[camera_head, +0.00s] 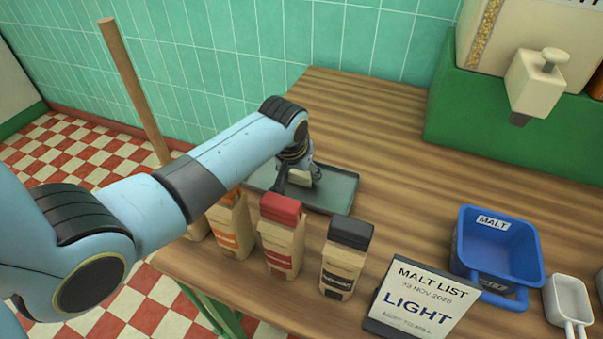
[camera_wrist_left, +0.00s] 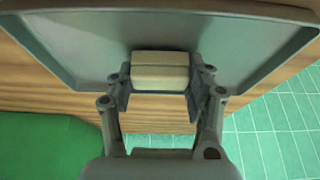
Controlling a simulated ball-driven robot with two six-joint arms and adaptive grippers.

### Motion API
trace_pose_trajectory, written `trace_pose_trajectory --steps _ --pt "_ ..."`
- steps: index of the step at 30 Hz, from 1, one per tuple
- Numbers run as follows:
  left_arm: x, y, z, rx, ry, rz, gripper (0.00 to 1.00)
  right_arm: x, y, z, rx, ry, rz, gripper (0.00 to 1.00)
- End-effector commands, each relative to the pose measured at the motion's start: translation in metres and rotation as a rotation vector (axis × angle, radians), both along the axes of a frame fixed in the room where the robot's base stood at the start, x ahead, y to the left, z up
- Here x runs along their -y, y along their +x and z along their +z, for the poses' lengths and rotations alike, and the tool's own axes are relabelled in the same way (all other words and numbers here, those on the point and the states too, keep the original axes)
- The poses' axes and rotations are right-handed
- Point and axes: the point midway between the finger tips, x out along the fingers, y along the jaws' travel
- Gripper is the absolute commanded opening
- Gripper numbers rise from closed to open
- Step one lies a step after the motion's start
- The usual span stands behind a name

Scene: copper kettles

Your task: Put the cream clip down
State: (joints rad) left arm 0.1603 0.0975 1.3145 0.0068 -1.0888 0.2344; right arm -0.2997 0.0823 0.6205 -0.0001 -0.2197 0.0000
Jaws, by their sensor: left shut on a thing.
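The cream clip (camera_wrist_left: 160,72) is a pale, block-shaped piece with a line along its length. It sits between the two fingers of my left gripper (camera_wrist_left: 160,95), which is shut on it. In the head view the clip (camera_head: 299,178) is partly hidden by my left gripper (camera_head: 300,186), over the grey-green tray (camera_head: 340,190). The tray also shows in the left wrist view (camera_wrist_left: 90,45), behind the clip. I cannot tell whether the clip touches the tray. My right gripper is in neither view.
Paper bags with an orange label (camera_head: 230,232), a red top (camera_head: 282,235) and a black top (camera_head: 346,258) stand in front of the tray. A malt list sign (camera_head: 425,300), a blue malt bin (camera_head: 497,245) and a white scoop (camera_head: 568,300) are at right. The wooden table (camera_head: 385,130) is clear behind the tray.

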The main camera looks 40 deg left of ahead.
Motion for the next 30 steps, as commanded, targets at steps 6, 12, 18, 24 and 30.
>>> trace_pose_trajectory --steps 6,12,18,24,30 --pt "0.000 0.000 -0.001 0.002 0.000 0.000 0.35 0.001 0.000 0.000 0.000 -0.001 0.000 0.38" --pt "0.000 0.000 -0.006 0.000 -0.001 0.000 0.35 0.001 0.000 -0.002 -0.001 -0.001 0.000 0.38" --pt "0.001 -0.001 -0.013 -0.003 -0.002 0.000 0.54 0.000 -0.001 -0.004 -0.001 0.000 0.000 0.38" --pt "0.001 -0.003 -0.014 -0.007 -0.003 0.001 0.75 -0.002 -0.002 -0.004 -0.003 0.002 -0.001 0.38" --pt "0.001 -0.004 -0.015 -0.010 -0.003 0.001 0.75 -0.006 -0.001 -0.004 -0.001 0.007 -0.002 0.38"
